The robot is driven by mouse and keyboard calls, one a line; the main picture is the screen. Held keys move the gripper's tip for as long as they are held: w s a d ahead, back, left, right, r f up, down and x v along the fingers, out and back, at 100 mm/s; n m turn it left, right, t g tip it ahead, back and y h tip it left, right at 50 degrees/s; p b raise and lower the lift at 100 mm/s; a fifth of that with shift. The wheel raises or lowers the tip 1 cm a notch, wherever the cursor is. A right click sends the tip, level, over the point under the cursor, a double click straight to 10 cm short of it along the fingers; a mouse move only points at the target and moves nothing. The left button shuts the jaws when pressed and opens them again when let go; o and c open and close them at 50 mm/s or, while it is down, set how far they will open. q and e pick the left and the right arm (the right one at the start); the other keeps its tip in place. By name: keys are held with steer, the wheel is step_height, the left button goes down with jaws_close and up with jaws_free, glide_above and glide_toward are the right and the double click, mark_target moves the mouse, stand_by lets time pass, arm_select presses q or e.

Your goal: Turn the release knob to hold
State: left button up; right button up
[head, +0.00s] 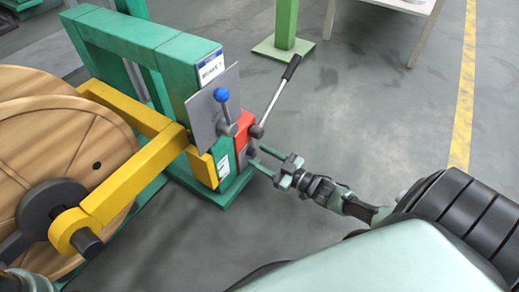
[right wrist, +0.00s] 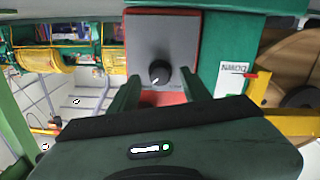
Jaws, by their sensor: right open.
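The release knob (right wrist: 159,72) is a small dark round knob with a pale mark, on a grey plate with a red surround (right wrist: 197,45) in the right wrist view. In the head view the red box (head: 243,128) sits on the green post, and the knob is hard to make out there. My right gripper (head: 257,160) is open, its fingers pointing at the box's face. In the right wrist view its two fingertips (right wrist: 161,76) stand on either side of the knob, with gaps visible. I cannot tell how far the tips reach along it. My left gripper is out of view.
A lever with a black handle (head: 291,68) and a blue-ball lever (head: 221,95) rise beside the box. A yellow arm (head: 120,185) holds a wooden reel (head: 60,140) at left. A green post (head: 285,25) stands behind. The floor at right is clear.

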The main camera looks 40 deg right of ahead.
steer(key=shift+w+a, duration=0.1)
steer(key=shift+w, duration=0.2)
jaws_close()
